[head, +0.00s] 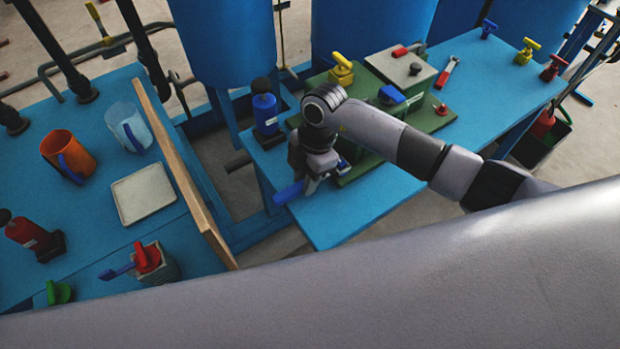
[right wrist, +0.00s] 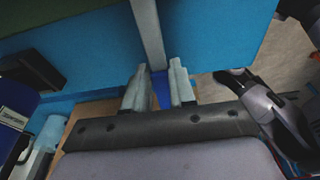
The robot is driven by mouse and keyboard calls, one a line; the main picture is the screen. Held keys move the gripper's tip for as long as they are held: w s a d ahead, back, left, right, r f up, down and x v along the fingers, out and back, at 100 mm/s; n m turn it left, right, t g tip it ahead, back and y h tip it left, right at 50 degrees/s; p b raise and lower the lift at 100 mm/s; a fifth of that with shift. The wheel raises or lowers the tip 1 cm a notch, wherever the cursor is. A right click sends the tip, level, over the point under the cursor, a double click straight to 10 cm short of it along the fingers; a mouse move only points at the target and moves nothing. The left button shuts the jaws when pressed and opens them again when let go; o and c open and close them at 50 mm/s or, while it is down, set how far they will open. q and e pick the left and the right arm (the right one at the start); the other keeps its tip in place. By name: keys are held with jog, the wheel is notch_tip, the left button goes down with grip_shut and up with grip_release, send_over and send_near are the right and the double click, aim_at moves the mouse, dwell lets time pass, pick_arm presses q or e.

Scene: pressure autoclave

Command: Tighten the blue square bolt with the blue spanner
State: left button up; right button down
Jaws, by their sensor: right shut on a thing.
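My right gripper (head: 309,187) is shut on the blue spanner (head: 288,193), over the blue table near its left edge. The spanner's blue handle end sticks out to the left of the jaws. In the right wrist view, a strip of blue shows between the fingers (right wrist: 160,92) and a grey shank (right wrist: 147,35) runs up from there. I cannot make out the spanner's far end. A small blue piece (head: 344,163) shows just right of the gripper, by the green base; I cannot tell whether it is the blue square bolt. My left gripper is not in view.
The green base (head: 432,121) carries a grey block (head: 400,66), a blue-topped fitting (head: 391,95) and a red bolt (head: 440,109). A red-handled spanner (head: 447,72) lies behind. A blue bottle (head: 265,112) stands left of the base. The table's front is clear.

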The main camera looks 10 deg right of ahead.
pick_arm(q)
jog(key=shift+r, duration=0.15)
pick_arm(e)
jog(key=shift+w+d+m, duration=0.2)
jog(key=shift+w+m, duration=0.2)
jog(key=shift+w, duration=0.05)
jog(key=shift+r, duration=0.1)
jog(key=shift+s+r+p, duration=0.1)
jog(key=shift+r+p, duration=1.2)
jog(key=shift+p, duration=0.15)
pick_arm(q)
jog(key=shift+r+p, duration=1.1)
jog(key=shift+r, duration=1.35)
pick_arm(e)
jog(key=shift+s+a+r, duration=0.1)
jog(key=shift+a+r, duration=0.05)
jog(key=shift+r, duration=1)
jog(key=shift+f, duration=0.1)
